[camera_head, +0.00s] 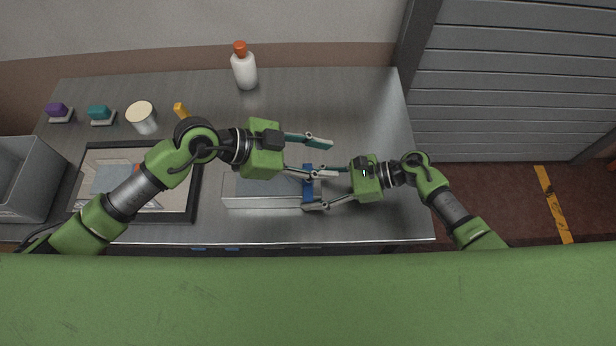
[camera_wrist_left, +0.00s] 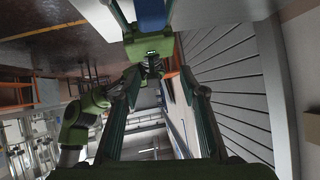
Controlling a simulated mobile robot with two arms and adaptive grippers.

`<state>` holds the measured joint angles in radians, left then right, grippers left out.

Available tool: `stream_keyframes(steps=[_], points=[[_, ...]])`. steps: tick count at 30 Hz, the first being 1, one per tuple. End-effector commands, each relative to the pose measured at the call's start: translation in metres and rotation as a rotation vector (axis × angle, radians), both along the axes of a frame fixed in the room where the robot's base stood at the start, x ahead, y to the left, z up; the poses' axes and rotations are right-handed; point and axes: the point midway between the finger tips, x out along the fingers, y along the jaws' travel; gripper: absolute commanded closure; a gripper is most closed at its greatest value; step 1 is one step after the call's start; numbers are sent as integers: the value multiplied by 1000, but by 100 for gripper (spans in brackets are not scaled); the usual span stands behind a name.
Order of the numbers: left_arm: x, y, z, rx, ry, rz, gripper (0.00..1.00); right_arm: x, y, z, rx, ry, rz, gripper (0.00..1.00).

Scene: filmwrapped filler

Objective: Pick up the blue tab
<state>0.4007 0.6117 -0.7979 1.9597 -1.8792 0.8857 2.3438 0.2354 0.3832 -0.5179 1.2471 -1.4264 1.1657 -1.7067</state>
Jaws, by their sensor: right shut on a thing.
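The blue tab (camera_head: 308,183) is a narrow blue strip across the right end of a pale grey tray (camera_head: 262,202) in the head view. My right gripper (camera_head: 319,190) reaches in from the right, with its fingertips at the two ends of the tab, shut on it. My left gripper (camera_head: 322,158) is above and behind the tab, open and empty, with its fingers wide apart. In the left wrist view, part of the blue tab (camera_wrist_left: 150,12) shows at the top edge, near my right gripper. The left fingers partly hide the tray in the head view.
A black-framed tray (camera_head: 180,215) and grey bin (camera_head: 30,180) are left.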

Motion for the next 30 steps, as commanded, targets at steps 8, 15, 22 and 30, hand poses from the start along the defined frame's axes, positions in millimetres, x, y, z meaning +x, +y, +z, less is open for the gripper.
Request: stream_keyframes(steps=[8, 15, 22, 30], points=[[-21, -88, 10, -355, -104, 187, 61, 1, 0, 0, 0, 0, -2, 85], [-30, -108, 24, -582, -186, 447, 61, 1, 0, 0, 0, 0, -2, 85], [-41, -83, 10, -679, -245, 766, 61, 1, 0, 0, 0, -1, -2, 85], [-77, -25, -34, -624, -311, 1150, 61, 0, 0, 0, 0, 0, -1, 85]])
